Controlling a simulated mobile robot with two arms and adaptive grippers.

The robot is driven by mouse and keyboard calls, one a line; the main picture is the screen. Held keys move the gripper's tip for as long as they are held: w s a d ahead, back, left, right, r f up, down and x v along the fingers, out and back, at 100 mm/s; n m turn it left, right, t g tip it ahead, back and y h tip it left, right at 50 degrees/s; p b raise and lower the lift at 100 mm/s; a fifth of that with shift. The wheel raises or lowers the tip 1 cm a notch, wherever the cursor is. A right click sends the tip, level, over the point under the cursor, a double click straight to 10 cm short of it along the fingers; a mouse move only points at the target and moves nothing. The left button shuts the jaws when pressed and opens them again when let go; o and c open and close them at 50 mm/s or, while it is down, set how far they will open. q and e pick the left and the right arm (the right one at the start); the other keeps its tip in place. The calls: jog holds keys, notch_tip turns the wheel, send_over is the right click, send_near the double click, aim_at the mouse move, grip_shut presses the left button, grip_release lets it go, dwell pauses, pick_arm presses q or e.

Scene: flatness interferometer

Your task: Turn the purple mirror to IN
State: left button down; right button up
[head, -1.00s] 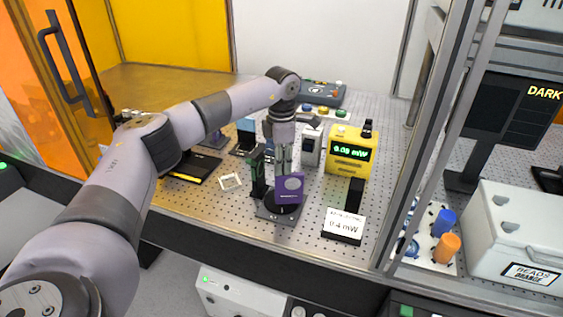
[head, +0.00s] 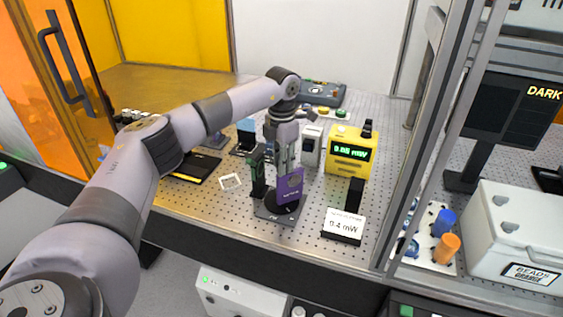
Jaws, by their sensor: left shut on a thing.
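The purple mirror (head: 290,185) is a small upright purple plate on a dark round turning base (head: 276,212), near the front of the perforated bench. Its face is turned at a slant to me. My left gripper (head: 285,165) points down from above and is shut on the purple mirror at its upper part. The fingers partly hide behind the plate. I cannot read the marks on the base. My right gripper is not in view.
A yellow power meter (head: 350,152) is behind right, with a black block (head: 354,194) and a white reading card (head: 344,224) in front. A white frame (head: 230,182) lies to the left.

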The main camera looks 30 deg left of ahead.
pick_arm(q)
jog(key=c, duration=1.4)
grip_release()
jog(key=shift+o, duration=0.2)
jog(key=shift+r, duration=0.1)
notch_tip(320, 180, up, 12)
